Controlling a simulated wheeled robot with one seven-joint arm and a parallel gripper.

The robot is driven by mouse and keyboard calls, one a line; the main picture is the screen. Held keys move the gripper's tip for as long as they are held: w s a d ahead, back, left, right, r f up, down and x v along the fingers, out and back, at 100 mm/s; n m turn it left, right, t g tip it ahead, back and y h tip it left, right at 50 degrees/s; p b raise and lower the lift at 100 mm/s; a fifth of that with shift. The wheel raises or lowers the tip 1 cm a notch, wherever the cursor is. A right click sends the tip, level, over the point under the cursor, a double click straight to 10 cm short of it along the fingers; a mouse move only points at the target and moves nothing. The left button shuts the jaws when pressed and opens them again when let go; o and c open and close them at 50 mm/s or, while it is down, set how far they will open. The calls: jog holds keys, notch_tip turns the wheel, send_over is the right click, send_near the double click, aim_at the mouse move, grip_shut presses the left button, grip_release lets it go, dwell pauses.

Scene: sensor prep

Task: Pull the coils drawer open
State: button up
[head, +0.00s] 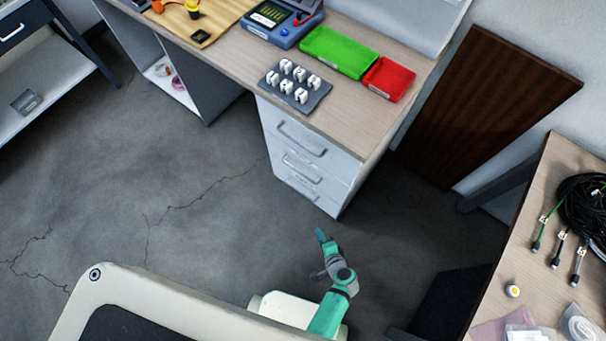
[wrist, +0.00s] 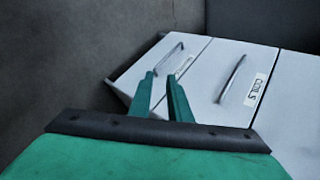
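The white drawer unit (head: 318,187) under the workbench has stacked drawers with bar handles. In the wrist view, the drawer front labelled COILS (wrist: 213,98) has a metal bar handle (wrist: 232,79) beside its label. Another drawer front (wrist: 150,66) with a handle lies to its left. The coils drawer looks shut; its label is not readable in the head view. My gripper (head: 320,234) is in front of and below the unit, apart from it. In the wrist view, my gripper's two teal fingers (wrist: 161,76) stand apart with nothing between them, left of the coils handle.
The workbench top (head: 225,62) holds a grey block with white pieces (head: 295,82), a green box (head: 338,52) and a red box (head: 388,79). A brown panel (head: 480,105) leans at the right. A side table (head: 520,250) carries cables. Floor before the drawers is clear.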

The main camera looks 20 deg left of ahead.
jog(key=w+a+r+m+y, duration=0.2)
jog(key=w+a+y, duration=0.1)
jog(key=w, duration=0.4)
jog(key=m+t+y, duration=0.1)
jog(key=t+y, duration=0.1)
jog(key=y, duration=0.1)
send_near(303, 174)
jog(key=x, duration=1)
jog(key=shift+f, duration=0.3)
jog(key=shift+a, duration=0.1)
grip_shut()
